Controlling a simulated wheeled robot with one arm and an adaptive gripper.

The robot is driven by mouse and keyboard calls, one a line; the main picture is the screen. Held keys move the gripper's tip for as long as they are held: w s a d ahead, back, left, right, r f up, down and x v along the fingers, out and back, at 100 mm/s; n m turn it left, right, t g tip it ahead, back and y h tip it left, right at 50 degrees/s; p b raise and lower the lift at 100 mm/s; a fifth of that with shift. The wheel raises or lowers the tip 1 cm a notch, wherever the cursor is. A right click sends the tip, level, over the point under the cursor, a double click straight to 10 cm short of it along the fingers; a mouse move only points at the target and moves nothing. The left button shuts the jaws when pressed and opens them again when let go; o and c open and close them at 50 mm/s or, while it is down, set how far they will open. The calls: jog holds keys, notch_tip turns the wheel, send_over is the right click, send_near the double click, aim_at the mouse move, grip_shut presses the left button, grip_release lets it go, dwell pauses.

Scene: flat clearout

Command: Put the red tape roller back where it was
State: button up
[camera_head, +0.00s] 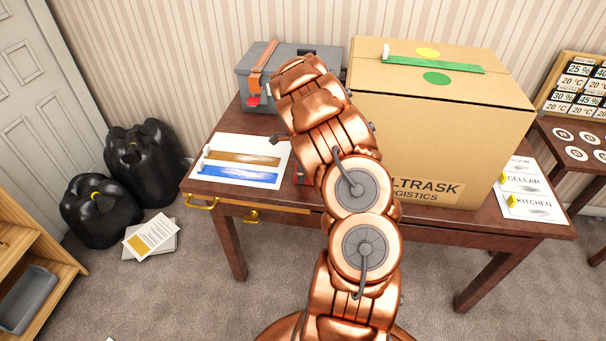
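A small red item (252,101) shows at the lower end of an orange strip (263,66) on the front of the grey case (250,72). It may be the red tape roller, but it is too small to be sure. Another red patch (300,173) shows on the table at the left edge of my arm, mostly covered by it. My copper arm rises through the middle of the view, in front of the table. My gripper cannot be made out; the arm hides the space behind it.
A large cardboard box (440,130) with a green strip (434,65) fills the table's right part. A paint-marked sheet (240,147) lies left, label cards (532,190) right. Black bags (145,165) and papers (150,236) are on the floor. A wooden shelf (50,262) stands at left.

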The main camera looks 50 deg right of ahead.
notch_tip(320, 180, up, 10)
jog(key=b, duration=0.2)
jog(key=shift+r+b, duration=0.2)
jog(key=shift+b, duration=0.1)
jog(key=shift+a+r, duration=0.2)
jog(key=s+a+r+n, duration=0.5)
jog(key=a+n, duration=0.1)
jog(key=a, duration=0.4)
jog(key=s+a+r+n, duration=0.4)
jog(key=a+r+n, duration=0.15)
jog(key=a, duration=0.45)
jog(key=s+a+f+n+g, duration=0.1)
jog(key=s+a+f+n, duration=0.1)
jog(key=s+a+n, duration=1.5)
jog(key=s, duration=0.4)
jog(key=shift+s+g, duration=0.15)
jog(key=shift+g, duration=0.25)
jog(key=shift+n, duration=0.25)
jog(key=shift+r, duration=0.25)
